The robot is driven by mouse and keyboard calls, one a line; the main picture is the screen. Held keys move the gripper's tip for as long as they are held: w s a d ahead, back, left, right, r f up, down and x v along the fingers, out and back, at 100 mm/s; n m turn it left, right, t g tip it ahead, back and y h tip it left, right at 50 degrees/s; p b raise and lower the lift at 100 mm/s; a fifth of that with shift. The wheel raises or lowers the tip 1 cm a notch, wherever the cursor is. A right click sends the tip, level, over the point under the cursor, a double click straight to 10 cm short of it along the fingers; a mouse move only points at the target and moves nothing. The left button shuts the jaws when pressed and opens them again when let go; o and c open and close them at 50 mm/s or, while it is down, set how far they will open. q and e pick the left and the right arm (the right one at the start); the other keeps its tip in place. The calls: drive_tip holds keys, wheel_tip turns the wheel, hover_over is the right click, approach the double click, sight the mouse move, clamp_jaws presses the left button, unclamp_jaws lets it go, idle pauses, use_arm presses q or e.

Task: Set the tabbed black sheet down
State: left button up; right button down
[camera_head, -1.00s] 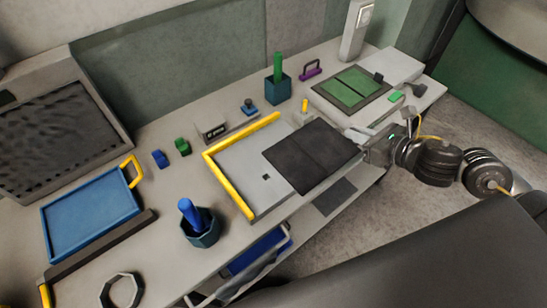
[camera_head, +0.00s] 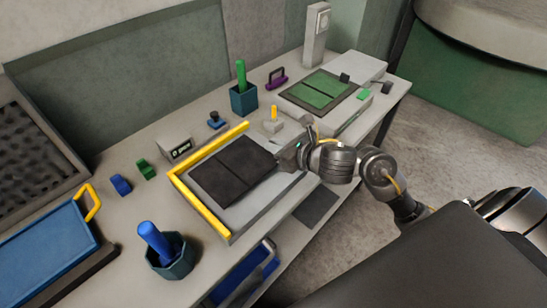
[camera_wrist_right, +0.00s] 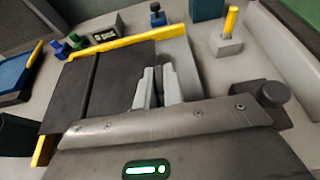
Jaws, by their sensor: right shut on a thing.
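The black sheet (camera_head: 232,172) is flat over the grey plate, close to the inner corner of the yellow L-shaped rail (camera_head: 200,205). A seam line runs across it. My right gripper (camera_head: 285,158) is shut at its right edge, where the tab is hidden between the fingers. In the right wrist view the fingers (camera_wrist_right: 158,88) meet at the edge of the sheet (camera_wrist_right: 120,75). I cannot tell whether the sheet touches the plate (camera_head: 252,203). My left gripper is not in view.
A blue tray (camera_head: 45,255) and a cup with a blue peg (camera_head: 172,258) stand at left. A small labelled block (camera_head: 177,150) and a teal cup with a green peg (camera_head: 243,98) are behind the rail. A green two-panel mat (camera_head: 320,88) lies at back right.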

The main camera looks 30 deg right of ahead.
drive_tip(key=shift+w+a+f+b, duration=0.15)
drive_tip(key=shift+a+f+b, duration=0.05)
drive_tip(key=shift+f, duration=0.65)
drive_tip(key=shift+w+a+f+b, duration=0.1)
drive_tip(key=shift+a+f+b, duration=0.05)
drive_tip(key=shift+f, duration=0.95)
drive_tip(key=shift+d, duration=0.1)
drive_tip(key=shift+f, duration=0.1)
drive_tip(key=shift+f, duration=0.1)
drive_tip(key=c, duration=1.5)
unclamp_jaws()
